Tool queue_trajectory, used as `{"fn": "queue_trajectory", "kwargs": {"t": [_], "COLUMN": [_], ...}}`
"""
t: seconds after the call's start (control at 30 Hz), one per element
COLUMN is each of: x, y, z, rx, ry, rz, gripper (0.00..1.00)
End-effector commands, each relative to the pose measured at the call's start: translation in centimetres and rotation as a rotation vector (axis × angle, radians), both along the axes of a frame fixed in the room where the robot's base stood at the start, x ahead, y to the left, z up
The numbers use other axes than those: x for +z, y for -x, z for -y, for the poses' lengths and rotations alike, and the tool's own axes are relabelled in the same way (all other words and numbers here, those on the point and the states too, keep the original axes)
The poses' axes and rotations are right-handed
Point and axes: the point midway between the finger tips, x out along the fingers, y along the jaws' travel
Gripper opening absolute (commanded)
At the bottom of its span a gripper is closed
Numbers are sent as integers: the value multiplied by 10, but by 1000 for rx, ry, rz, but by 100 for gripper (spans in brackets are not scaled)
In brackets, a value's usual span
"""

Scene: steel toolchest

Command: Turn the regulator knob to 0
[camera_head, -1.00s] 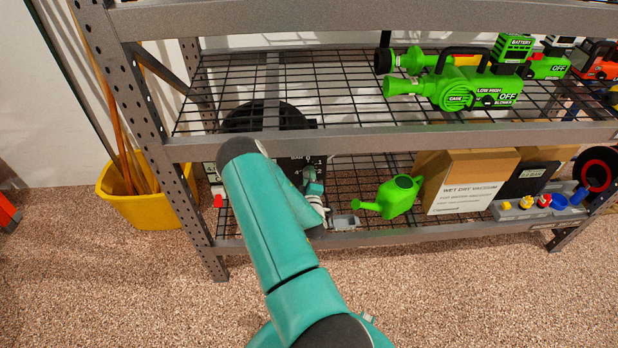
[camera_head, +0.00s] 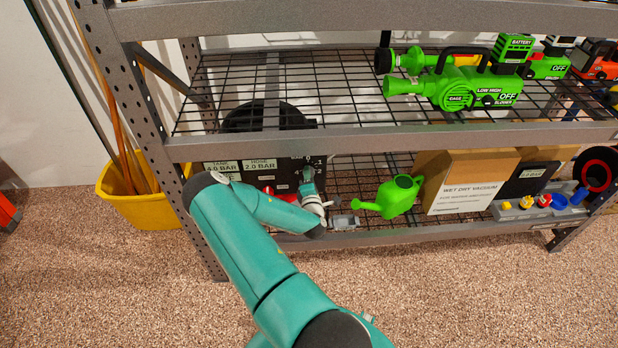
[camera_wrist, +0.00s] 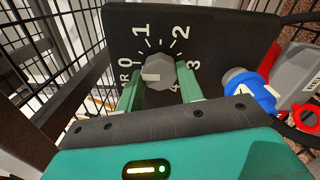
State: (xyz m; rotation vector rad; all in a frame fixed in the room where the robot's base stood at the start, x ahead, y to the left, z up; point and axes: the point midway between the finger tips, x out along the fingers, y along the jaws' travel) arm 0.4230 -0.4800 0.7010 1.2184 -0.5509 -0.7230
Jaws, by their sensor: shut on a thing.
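The regulator knob (camera_wrist: 160,72) is a grey faceted knob on a black panel (camera_wrist: 215,35), inside a white dial numbered 0 to 4. A pale pointer bar on its face points left, roughly toward the 0 side. My gripper (camera_wrist: 160,86) has its two green fingers on either side of the knob and is shut on it. In the head view my gripper (camera_head: 310,188) is at the right part of the black panel (camera_head: 290,172) on the lower shelf, and hides the knob there. The panel carries "TANK" and "HOSE" bar readouts.
A blue fitting (camera_wrist: 248,90) and a red ring (camera_wrist: 304,117) are right of the dial. A green watering can (camera_head: 392,197) and a cardboard box (camera_head: 465,180) stand farther right on the lower shelf. The upper wire shelf (camera_head: 330,95) is close above. Floor in front is clear.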

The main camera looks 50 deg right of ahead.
Motion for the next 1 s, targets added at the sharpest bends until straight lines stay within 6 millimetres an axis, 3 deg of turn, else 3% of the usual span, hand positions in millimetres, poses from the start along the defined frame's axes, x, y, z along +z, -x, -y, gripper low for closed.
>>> {"fn": "queue_trajectory", "kwargs": {"t": [0.4, 0.43, 0.53, 0.87, 1.0], "x": [2, 2, 2, 0, 0], "y": [0, 0, 0, 2, 11], "z": [1, 2, 1, -1, -12], "rx": [-1, -1, -1, -1, -1], "ry": [10, 10, 9, 6, 5], "rz": [-5, -5, -4, -7, -8], "gripper": [14, 41, 59, 59, 59]}}
